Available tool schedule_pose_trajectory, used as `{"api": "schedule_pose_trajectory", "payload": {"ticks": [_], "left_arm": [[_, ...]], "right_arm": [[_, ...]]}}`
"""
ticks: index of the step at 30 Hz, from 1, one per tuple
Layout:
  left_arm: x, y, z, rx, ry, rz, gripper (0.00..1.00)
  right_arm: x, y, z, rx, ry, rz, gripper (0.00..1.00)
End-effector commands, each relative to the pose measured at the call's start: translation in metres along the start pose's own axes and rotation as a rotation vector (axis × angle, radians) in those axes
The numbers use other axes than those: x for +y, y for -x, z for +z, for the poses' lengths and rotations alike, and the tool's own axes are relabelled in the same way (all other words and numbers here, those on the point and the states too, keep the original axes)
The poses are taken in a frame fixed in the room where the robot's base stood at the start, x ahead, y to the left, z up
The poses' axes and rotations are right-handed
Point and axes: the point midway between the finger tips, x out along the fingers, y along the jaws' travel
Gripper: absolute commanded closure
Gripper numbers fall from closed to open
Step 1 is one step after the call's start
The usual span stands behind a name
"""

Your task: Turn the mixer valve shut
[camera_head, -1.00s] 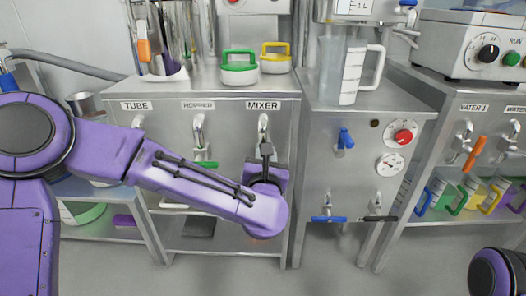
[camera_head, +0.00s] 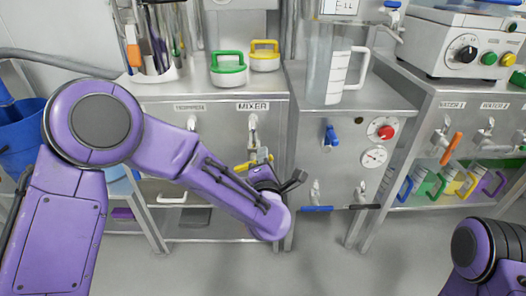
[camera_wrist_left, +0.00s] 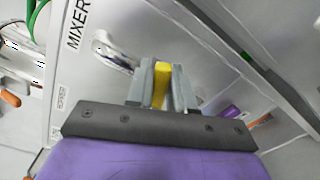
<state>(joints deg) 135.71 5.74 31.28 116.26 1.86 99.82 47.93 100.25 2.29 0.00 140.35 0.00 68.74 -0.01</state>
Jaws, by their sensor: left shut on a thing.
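The mixer valve (camera_head: 253,128) is a metal tap under the MIXER label on the cabinet front. Its yellow handle (camera_head: 243,168) lies roughly sideways, slightly tilted, below the tap body, partly hidden by my left gripper (camera_head: 264,160). In the left wrist view the yellow handle (camera_wrist_left: 161,84) sits between the two grey fingers of my left gripper (camera_wrist_left: 161,88), which are shut on it. The metal tap body (camera_wrist_left: 113,50) shows beside them, near the MIXER label. My right arm shows only at the lower right of the head view; its gripper is out of view.
The hopper valve (camera_head: 191,123) is just left of the mixer valve. A blue-handled valve (camera_head: 331,137) and a red knob (camera_head: 386,132) are to the right. A clear jug (camera_head: 328,75) and green-handled pot (camera_head: 228,68) stand on top. Floor in front is clear.

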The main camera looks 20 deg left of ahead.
Motion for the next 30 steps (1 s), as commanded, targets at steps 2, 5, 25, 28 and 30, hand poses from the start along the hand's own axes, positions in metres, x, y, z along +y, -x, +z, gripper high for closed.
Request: {"api": "schedule_pose_trajectory", "payload": {"ticks": [2,5,25,28,30], "left_arm": [[0.000,0.000,0.001,0.000,-0.069,-0.001,1.00],[-0.003,0.000,0.000,0.001,-0.152,-0.002,1.00],[-0.014,0.000,-0.004,0.002,-0.419,-0.001,1.00],[-0.014,0.000,-0.004,0.002,-0.424,-0.002,1.00],[-0.014,0.000,-0.004,0.002,-0.425,-0.002,1.00]], "right_arm": [[0.001,0.008,-0.003,0.000,0.000,0.000,1.00],[0.001,0.013,-0.005,0.000,0.000,0.000,1.00],[0.003,0.027,-0.011,0.000,0.000,0.000,1.00],[0.003,0.027,-0.011,0.000,0.000,0.000,1.00],[0.003,0.027,-0.011,0.000,0.000,0.000,1.00]]}}
